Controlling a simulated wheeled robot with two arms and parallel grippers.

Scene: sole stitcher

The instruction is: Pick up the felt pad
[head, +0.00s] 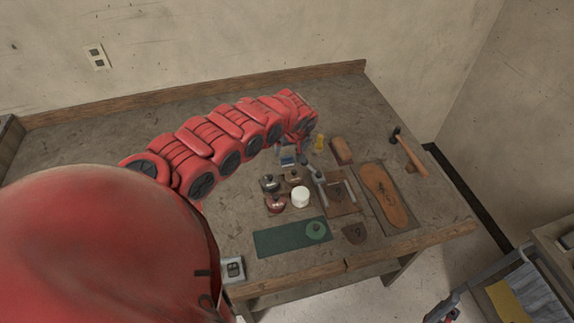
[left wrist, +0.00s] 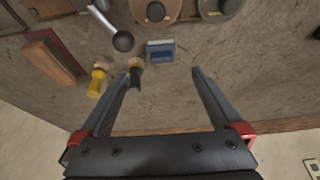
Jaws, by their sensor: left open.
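No thing in view is plainly a felt pad. A small blue block (left wrist: 160,52) with a paler side lies on the bench near the tips of my left gripper (left wrist: 165,71), in line with the gap between them. The block also shows in the head view (head: 287,160), partly hidden by my gripper. My left gripper is open, with nothing held between its fingers. A small dark tool with a tan top (left wrist: 135,72) is right beside the left fingertip; I cannot tell whether they touch. A red and dark part at the bottom right of the head view may be my right gripper.
A yellow-handled tool (left wrist: 97,80) and a brown block (left wrist: 52,58) are left of the fingers. A hammer (head: 408,152), a tan sole (head: 384,193), a white jar (head: 300,197) and a green mat (head: 270,241) are on the bench. The bench's back left is clear.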

